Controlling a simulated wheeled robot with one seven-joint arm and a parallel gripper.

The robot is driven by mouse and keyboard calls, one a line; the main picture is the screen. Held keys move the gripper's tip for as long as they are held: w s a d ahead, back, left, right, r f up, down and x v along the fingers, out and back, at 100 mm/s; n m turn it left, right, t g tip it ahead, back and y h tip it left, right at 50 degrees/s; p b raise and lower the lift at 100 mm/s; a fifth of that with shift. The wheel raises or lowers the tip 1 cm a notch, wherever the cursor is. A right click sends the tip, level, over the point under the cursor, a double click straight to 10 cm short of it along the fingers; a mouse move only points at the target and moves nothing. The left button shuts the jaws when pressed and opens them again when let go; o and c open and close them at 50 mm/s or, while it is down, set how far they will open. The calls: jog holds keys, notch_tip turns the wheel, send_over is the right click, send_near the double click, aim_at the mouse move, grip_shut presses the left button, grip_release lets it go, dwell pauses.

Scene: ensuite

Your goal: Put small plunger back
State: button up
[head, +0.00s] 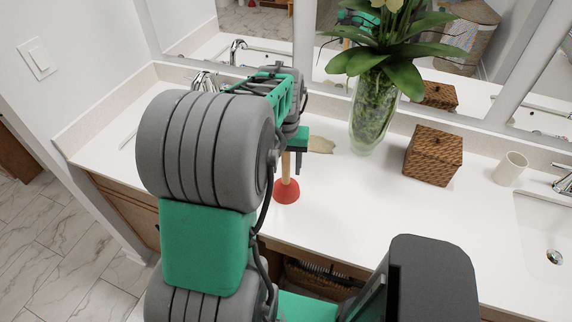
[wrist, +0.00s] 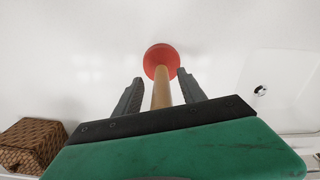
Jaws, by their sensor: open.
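The small plunger stands upright on the white counter, its red cup (head: 286,191) down and its wooden handle (head: 285,166) rising beside my gripper (head: 297,158). In the wrist view, the red cup (wrist: 161,56) lies beyond the fingertips, and the handle (wrist: 161,92) runs between the two dark fingers of my gripper (wrist: 160,76). The fingers are open, with a visible gap on each side of the handle. The handle's upper end is hidden by my gripper in both views.
A glass vase (head: 372,112) with leafy flowers stands right of the plunger. Further right are a woven box (head: 433,156), a white cup (head: 511,168) and a sink (head: 550,235). Mirrors back the counter. An open shelf with a basket (head: 318,279) lies below the counter's front edge.

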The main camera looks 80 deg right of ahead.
notch_tip(320, 180, up, 12)
jog(key=shift+w+r+b, duration=0.1)
jog(key=shift+b, duration=0.55)
jog(key=shift+w+a, duration=0.15)
jog(key=shift+w, duration=0.2)
jog(key=w+a+f+n+t+h, duration=0.1)
jog(key=w+a+n, duration=0.3)
jog(key=w+a, duration=0.45)
jog(key=w+a+n, duration=0.3)
jog(key=w+a, duration=0.2)
jog(key=w, duration=0.6)
jog(key=w+a+f+n+t, duration=0.1)
jog(key=w+a+n, duration=0.1)
jog(key=a, duration=0.7)
jog(key=w+a+f+n+t, duration=0.1)
jog(key=a+n, duration=0.3)
jog(key=a, duration=0.5)
jog(key=w+a+f+n+t+y, duration=0.1)
jog(key=w+a+f+n, duration=0.1)
jog(key=a, duration=0.7)
jog(key=shift+w+f+n, duration=0.35)
jog(key=shift+w+n, duration=0.05)
jog(key=shift+n, duration=0.4)
